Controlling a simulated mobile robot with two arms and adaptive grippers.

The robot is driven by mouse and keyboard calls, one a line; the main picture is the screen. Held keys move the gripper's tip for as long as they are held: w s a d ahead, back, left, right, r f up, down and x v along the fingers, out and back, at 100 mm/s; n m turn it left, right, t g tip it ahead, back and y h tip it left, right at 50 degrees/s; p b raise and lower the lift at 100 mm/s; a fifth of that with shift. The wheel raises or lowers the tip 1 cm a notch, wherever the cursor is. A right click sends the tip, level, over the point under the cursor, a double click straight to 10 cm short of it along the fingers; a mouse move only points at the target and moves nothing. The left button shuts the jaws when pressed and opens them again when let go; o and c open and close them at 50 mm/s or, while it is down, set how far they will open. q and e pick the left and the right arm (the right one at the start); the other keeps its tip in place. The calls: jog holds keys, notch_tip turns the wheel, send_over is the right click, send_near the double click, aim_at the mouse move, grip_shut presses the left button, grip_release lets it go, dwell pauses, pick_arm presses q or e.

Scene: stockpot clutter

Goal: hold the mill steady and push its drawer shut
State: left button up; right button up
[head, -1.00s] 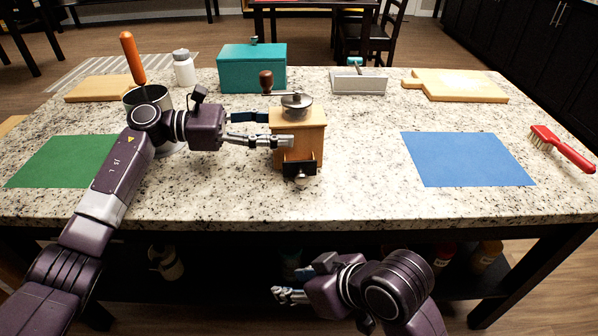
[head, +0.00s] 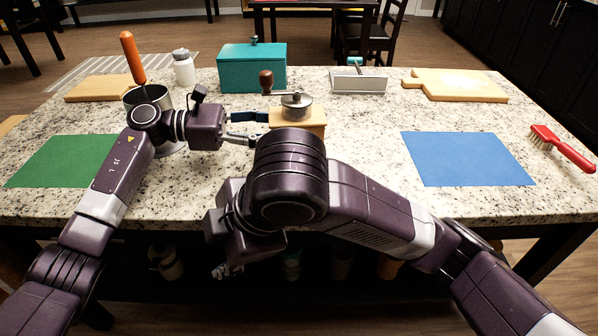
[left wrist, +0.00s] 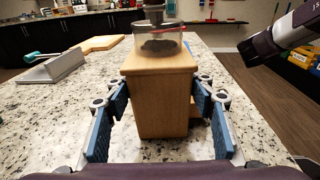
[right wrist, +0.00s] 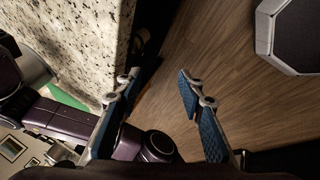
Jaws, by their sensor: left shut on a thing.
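The wooden mill (head: 312,119) stands upright on the counter, with a metal bowl top and a crank with a dark knob (head: 266,80). My left gripper (left wrist: 162,95) is shut on the mill body, one blue-padded finger on each side. The mill body (left wrist: 160,105) fills the middle of the left wrist view. Part of the drawer (left wrist: 199,122) seems to jut out low on its right side, partly behind a finger. In the head view my right arm covers the mill's lower front and drawer. My right gripper (right wrist: 158,78) is open and empty, below the counter's front edge.
A metal pot (head: 160,98) with an orange-handled tool stands left of the mill. A teal box (head: 252,70) and a grey-white tray (head: 358,82) are behind. The green mat (head: 62,160), blue mat (head: 467,158) and red brush (head: 562,148) lie at the sides.

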jog(key=w+d+r+n+t+h, duration=0.1)
jog(key=w+d+r+n+h, duration=0.35)
jog(key=r+n, duration=0.25)
jog(key=w+d+r+n+t+h, duration=0.1)
jog(key=w+d+r+n+h, duration=0.25)
jog(key=d+r+n, duration=0.35)
jog(key=shift+n, duration=0.5)
jog(key=x, duration=0.7)
jog(key=w+a+x, duration=0.1)
jog(key=x, duration=0.3)
jog(key=shift+f, duration=0.1)
jog(key=shift+c, duration=0.3)
grip_shut()
